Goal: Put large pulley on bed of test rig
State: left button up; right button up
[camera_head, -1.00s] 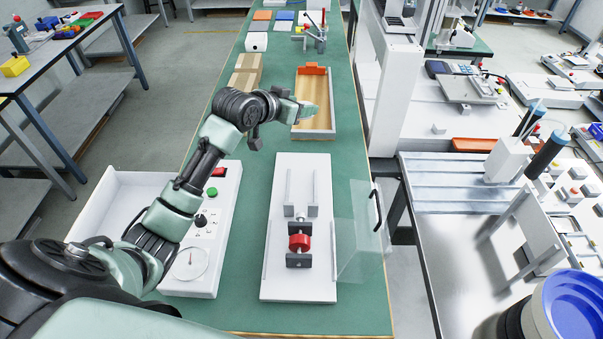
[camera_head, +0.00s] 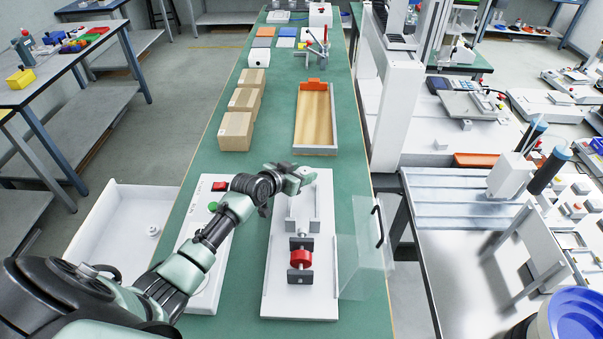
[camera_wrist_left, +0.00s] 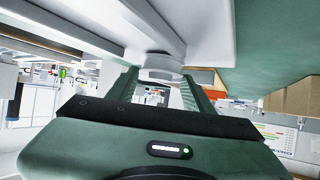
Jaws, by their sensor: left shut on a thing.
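The test rig is a white base plate (camera_head: 276,285) on the green bench, with a light grey bed between rails (camera_head: 315,228) and a red cylinder (camera_head: 301,258) between dark brackets at its near half. My left gripper (camera_head: 298,180) is over the far end of this plate. In the left wrist view its two fingers (camera_wrist_left: 160,88) are shut on a pale rounded part (camera_wrist_left: 165,70), which looks like the large pulley. The fingers and the steep angle hide most of it. My right gripper is in neither view.
A clear panel (camera_head: 362,255) with a black handle stands at the rig's right side. A white control box (camera_head: 204,290) and open white tray (camera_head: 110,225) are left, the tray holding a small pale part (camera_head: 153,230). Cardboard boxes (camera_head: 236,132) and a wooden-bottomed tray (camera_head: 315,118) are beyond.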

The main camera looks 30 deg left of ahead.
pick_arm(q)
jog(key=shift+f, duration=0.15)
jog(key=shift+f, duration=0.15)
jog(key=o, duration=1.4)
jog(key=shift+r, duration=0.2)
jog(key=shift+s+r, duration=0.1)
jog(key=shift+r, duration=0.05)
jog(key=v, duration=1.1)
jog(key=shift+s+p, duration=0.3)
jog(key=shift+s, duration=0.05)
jog(key=shift+r, duration=0.15)
